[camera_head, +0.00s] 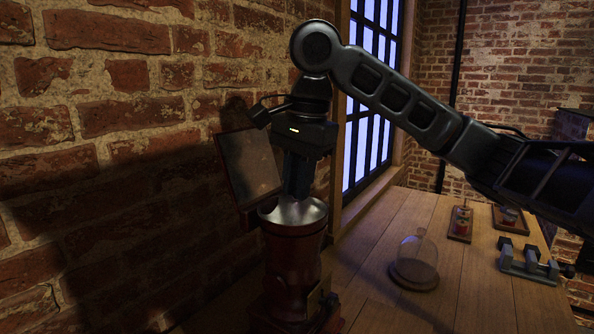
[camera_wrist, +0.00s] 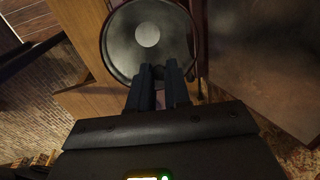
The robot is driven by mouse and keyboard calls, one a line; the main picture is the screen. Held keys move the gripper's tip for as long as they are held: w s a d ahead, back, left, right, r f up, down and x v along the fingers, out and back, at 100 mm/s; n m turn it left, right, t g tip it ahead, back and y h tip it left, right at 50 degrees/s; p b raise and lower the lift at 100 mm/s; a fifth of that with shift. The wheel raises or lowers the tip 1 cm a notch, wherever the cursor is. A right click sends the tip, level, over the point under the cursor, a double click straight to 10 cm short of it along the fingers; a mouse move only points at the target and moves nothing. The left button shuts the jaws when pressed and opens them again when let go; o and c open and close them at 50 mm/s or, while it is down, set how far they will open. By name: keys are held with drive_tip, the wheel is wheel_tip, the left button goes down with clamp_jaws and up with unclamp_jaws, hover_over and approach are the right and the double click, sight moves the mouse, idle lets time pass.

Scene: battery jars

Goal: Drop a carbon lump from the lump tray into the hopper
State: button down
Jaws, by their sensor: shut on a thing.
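The hopper (camera_head: 292,214) is a silver funnel on a dark red, upright machine body against the brick wall. In the wrist view the hopper (camera_wrist: 125,38) shows as a round dark bowl with a pale disc at its middle. My gripper (camera_head: 297,190) points down right over the funnel mouth, its fingertips close to or inside the rim. In the wrist view my gripper (camera_wrist: 163,72) has its fingers near the bowl's lower edge, shut on a carbon lump. The lump is too dark and hidden between the fingers to make out. I cannot pick out the lump tray for certain.
A tilted dark panel (camera_head: 248,168) stands just behind the hopper, close to my gripper. A glass dome (camera_head: 416,260) sits on the wooden bench (camera_head: 385,225). Two small trays (camera_head: 460,224) (camera_head: 510,219) and a clamp-like metal fixture (camera_head: 528,262) are at the right.

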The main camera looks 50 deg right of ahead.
drive_tip(key=shift+f, duration=0.5)
drive_tip(key=c, duration=1)
unclamp_jaws()
drive_tip(key=shift+r, duration=0.1)
wheel_tip(320, 180, up, 8)
drive_tip(key=s, duration=0.1)
drive_tip(key=shift+b, duration=0.3)
drive_tip(key=shift+s+f, duration=0.1)
drive_tip(key=shift+f, duration=0.1)
